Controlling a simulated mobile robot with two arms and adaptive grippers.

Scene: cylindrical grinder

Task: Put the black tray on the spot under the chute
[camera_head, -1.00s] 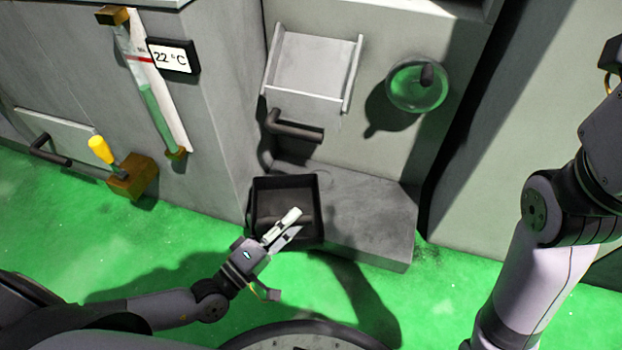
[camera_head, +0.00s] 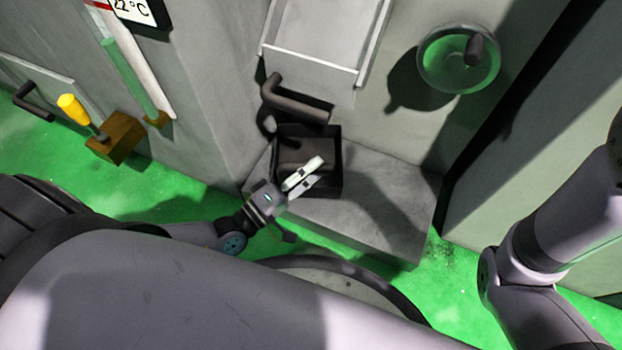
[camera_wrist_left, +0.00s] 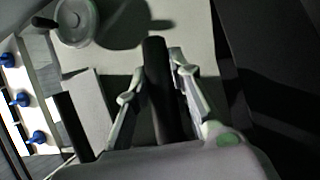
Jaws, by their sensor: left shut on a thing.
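The black tray (camera_head: 336,170) is a square, open box over the left part of the grey ledge (camera_head: 385,205). In the left wrist view a dark strip of the tray (camera_wrist_left: 160,95) stands between the fingers of my left gripper (camera_wrist_left: 157,68). The chute (camera_head: 318,40), a pale sloping plate with side rails, is on the machine face above the tray. A bent dark pipe (camera_head: 300,104) is between them. I cannot tell whether the tray touches the ledge. My right arm is at the right; its gripper is out of view.
A round handwheel (camera_head: 447,62) is on the machine face at the right. The ledge's right part is bare. The floor is green.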

